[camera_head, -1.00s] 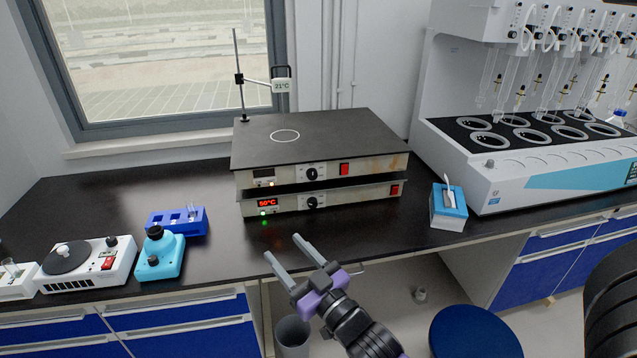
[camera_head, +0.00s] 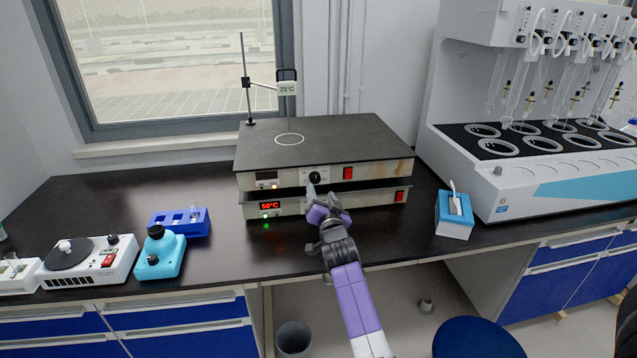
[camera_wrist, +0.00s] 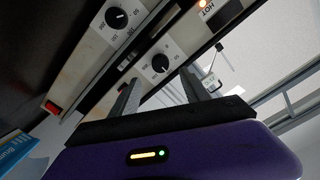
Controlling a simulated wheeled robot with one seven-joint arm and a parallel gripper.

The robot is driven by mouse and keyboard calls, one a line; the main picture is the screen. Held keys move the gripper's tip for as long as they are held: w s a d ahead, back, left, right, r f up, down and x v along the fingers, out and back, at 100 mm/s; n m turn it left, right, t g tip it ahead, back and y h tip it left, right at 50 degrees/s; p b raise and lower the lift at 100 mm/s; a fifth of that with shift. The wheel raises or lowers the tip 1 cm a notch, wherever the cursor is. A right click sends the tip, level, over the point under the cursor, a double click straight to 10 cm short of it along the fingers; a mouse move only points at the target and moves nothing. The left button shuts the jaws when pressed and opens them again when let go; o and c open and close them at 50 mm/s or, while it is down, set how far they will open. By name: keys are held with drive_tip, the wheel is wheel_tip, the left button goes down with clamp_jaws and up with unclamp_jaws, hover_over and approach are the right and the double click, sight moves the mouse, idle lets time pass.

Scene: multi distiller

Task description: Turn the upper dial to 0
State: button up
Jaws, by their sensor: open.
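Two flat hotplates are stacked on the bench. The upper hotplate (camera_head: 345,140) has a black upper dial (camera_head: 315,176) on its white front panel; it also shows in the wrist view (camera_wrist: 160,63). Its pointer setting is too small to read. My gripper (camera_head: 322,192) is open and empty, just in front of and below the upper dial. In the wrist view, the gripper's fingertips (camera_wrist: 160,80) are on either side of the upper dial, apparently short of it. The lower dial (camera_wrist: 117,18) shows in the wrist view; my gripper hides it in the head view.
The lower hotplate's display (camera_head: 270,205) reads 50°C. Red switches (camera_head: 348,173) sit right of the dials. A stand with a 21°C thermometer (camera_head: 287,89) rises behind. A blue box (camera_head: 454,215) stands right; a blue tube rack (camera_head: 179,222) and small devices stand left.

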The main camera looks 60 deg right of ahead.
sight(316, 179)
drive_tip(key=shift+p+x, duration=0.55)
drive_tip(key=shift+x, duration=3.05)
drive_tip(key=shift+r, duration=0.1)
drive_tip(key=shift+c, duration=0.4)
clamp_jaws()
